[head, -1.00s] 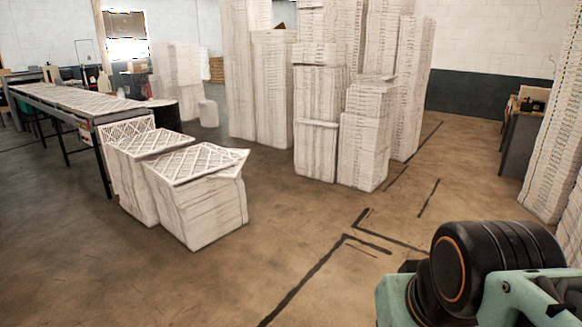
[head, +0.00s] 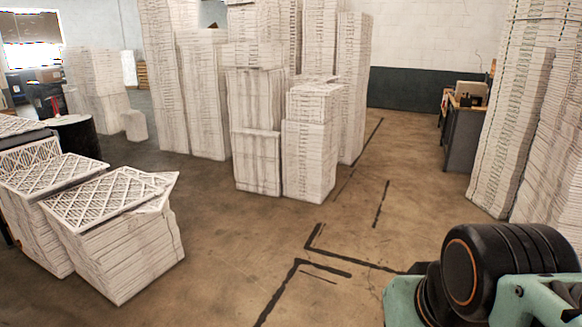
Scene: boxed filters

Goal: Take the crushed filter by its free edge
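At the left of the head view stands a short stack of white filters (head: 125,258). A top filter (head: 105,198) with a diamond lattice face lies on it. Its right corner (head: 168,183) juts out past the stack and looks bent or skewed. I cannot tell for sure whether this is the crushed filter. A second short stack (head: 35,222) stands right beside it on the left, also with a lattice filter on top. My gripper is not in view; only part of my arm shows at the lower right, well apart from the stacks.
Tall filter stacks (head: 258,160) stand in the middle back, and more (head: 512,130) at the right. A dark round drum (head: 76,137) and a table edge are at the far left. The brown floor (head: 230,245) with black tape lines is clear between them.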

